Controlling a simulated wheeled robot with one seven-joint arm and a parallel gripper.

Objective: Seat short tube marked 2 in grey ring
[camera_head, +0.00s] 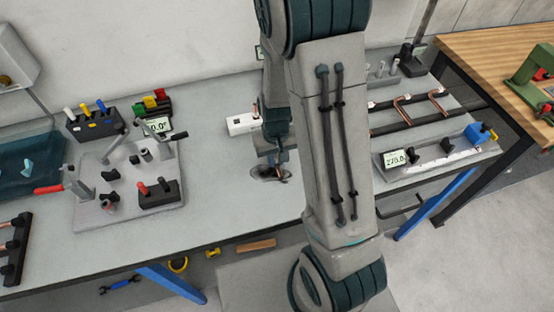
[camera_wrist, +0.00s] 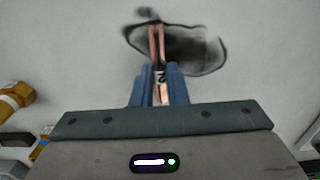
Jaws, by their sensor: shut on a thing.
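In the wrist view my gripper (camera_wrist: 157,80) is shut on the short copper tube (camera_wrist: 157,42), which carries a white label marked 2 between the fingers. The tube points away from the gripper, toward a dark, thin oval outline and a dark grey blur on the pale surface. I cannot tell whether that outline is the grey ring, or whether the tube's far end touches anything. In the head view my gripper (camera_head: 277,157) is low over the bench beside a small dark oval with a copper glint. My arm hides much of this area.
The grey bench (camera_head: 225,185) is clear left of my gripper. A plate of grey fittings (camera_head: 130,185) stands at left. A fixture with a 270.0 display (camera_head: 398,158) and racked copper tubes (camera_head: 403,108) are at right.

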